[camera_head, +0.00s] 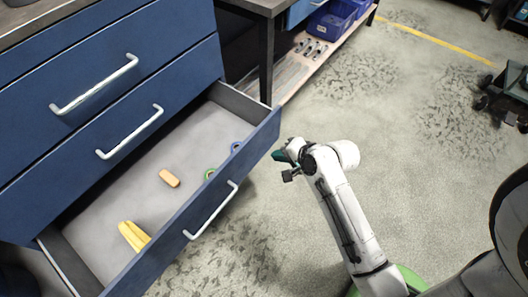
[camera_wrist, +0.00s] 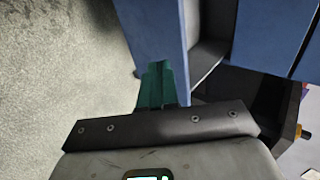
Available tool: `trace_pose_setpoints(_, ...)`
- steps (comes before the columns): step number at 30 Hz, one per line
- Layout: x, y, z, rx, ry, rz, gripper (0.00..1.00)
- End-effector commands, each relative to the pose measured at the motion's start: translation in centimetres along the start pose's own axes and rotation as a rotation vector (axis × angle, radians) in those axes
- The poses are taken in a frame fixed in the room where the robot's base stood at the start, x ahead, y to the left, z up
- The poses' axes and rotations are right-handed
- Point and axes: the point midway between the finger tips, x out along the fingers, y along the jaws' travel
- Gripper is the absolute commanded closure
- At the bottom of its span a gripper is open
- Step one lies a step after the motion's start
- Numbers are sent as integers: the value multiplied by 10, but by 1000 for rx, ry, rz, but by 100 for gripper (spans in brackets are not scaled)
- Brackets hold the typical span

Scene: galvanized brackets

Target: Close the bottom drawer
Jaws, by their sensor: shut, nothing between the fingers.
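The bottom drawer (camera_head: 258,144) of the blue cabinet is pulled well out, with a pale bar handle (camera_head: 212,212) on its front. In the wrist view the end of its blue front (camera_wrist: 157,35) rises just past my fingertips. My gripper (camera_head: 277,156) is shut and empty, with teal fingers; they also show in the wrist view (camera_wrist: 160,80). It is outside the drawer, close to the right end of its front. I cannot tell whether it touches the front.
Inside the drawer lie a tan block (camera_head: 169,178), a yellow item (camera_head: 133,236), a green ring (camera_head: 210,174) and a blue ring (camera_head: 236,146). Two drawers above are shut. A workbench (camera_head: 266,60) with blue bins stands right of the cabinet. Open floor lies right of my arm.

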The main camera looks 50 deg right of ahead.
Motion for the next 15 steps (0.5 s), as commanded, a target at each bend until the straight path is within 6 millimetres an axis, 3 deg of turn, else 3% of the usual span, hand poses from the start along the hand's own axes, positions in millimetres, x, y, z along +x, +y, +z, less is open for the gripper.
trace_pose_setpoints(15, 96, 2, 1, -7, -2, 3, 100)
